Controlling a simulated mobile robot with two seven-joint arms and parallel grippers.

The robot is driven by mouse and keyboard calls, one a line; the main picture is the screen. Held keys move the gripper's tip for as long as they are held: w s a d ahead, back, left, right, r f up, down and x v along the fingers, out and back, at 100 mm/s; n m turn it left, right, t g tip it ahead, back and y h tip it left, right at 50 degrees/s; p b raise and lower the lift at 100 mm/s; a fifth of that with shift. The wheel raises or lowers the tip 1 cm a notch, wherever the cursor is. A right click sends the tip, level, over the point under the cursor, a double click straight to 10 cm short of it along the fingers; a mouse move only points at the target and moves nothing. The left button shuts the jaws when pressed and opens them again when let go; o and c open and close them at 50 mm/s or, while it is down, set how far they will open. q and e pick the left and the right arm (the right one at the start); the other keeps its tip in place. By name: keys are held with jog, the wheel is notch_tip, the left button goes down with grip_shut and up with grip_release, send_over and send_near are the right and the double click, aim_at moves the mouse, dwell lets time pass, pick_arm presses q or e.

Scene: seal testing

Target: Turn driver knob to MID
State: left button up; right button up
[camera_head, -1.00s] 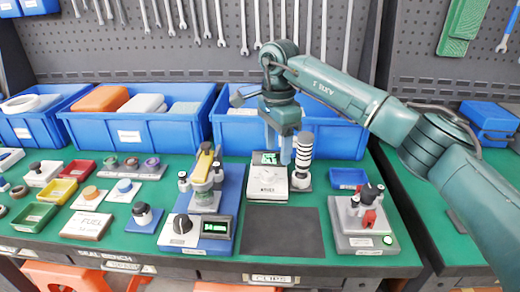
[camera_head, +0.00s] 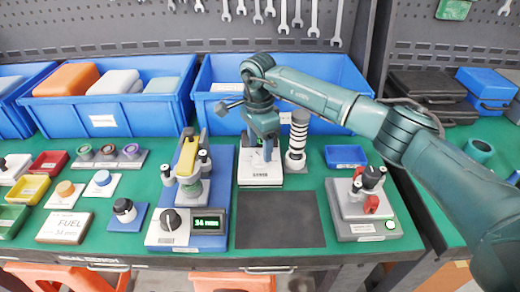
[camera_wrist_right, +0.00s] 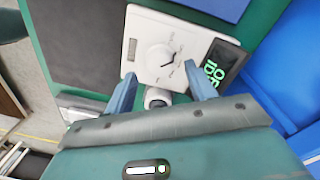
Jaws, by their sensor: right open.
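The white driver unit (camera_head: 260,178) stands behind the dark mat, with my right gripper (camera_head: 260,150) low over it. In the right wrist view, its pale round knob (camera_wrist_right: 158,55) has a dark pointer mark and printed labels around it that I cannot read. A dark display (camera_wrist_right: 218,66) with green characters sits beside it. My right gripper also shows there (camera_wrist_right: 160,74), its blue fingers open, with the knob just beyond the fingertips and apart from them. In the head view, the arm and fingers hide the knob. My left gripper is not in view.
A black-and-white striped cylinder (camera_head: 299,132) stands close to the right of the unit. A blue station (camera_head: 222,180) with a dark knob and display is to the left. A grey fixture (camera_head: 345,212) is at the right. The dark mat (camera_head: 280,222) is bare.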

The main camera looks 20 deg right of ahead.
aim_at(260, 159)
jog(key=shift+f, duration=1.2)
jog(key=shift+c, duration=0.4)
jog(key=c, duration=0.9)
